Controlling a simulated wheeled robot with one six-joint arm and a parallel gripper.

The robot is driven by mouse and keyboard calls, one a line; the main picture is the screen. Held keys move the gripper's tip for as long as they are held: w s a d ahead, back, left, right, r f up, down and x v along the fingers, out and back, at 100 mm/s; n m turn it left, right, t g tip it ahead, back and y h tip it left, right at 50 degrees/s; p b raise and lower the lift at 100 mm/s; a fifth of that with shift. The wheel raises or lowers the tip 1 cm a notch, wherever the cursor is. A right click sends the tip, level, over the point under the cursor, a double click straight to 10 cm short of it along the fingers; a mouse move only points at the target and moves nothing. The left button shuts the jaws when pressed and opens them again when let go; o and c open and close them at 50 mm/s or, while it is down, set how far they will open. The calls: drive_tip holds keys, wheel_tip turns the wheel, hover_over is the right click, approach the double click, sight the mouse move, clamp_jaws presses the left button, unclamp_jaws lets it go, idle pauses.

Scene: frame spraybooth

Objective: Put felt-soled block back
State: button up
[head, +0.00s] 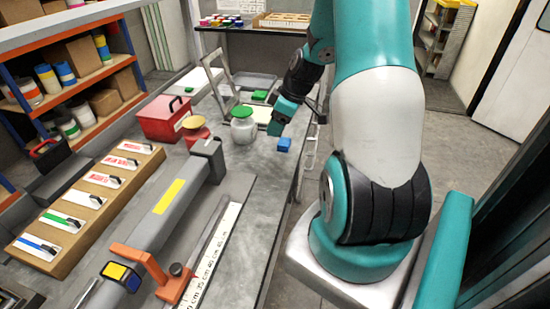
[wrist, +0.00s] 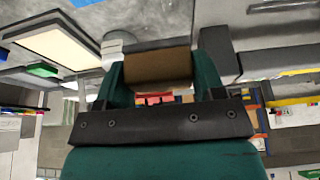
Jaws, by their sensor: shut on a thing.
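My gripper (head: 279,122) hangs above the far right part of the grey bench in the head view. In the wrist view its two teal fingers (wrist: 161,78) are shut on a brown block (wrist: 157,65). A dark grey layer shows along the block's far edge and may be its felt sole. In the head view the held block is hidden or too small to make out. A small blue block (head: 284,145) shows just below the gripper, near the bench's right edge.
A grey jar with a green lid (head: 242,128) stands left of my gripper. A red box (head: 165,118), a long grey bar with a yellow label (head: 172,195) and a ruler (head: 216,250) lie on the bench. A tilted frame (head: 225,82) stands behind. Bare bench shows around the blue block.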

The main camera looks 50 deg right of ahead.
sight(273, 166)
wheel_tip(273, 166, down, 13)
drive_tip(key=shift+f+p, duration=0.2)
drive_tip(key=shift+p, duration=0.85)
drive_tip(key=shift+f, duration=0.1)
drive_tip(key=o, duration=0.8)
drive_tip(key=shift+o, duration=0.2)
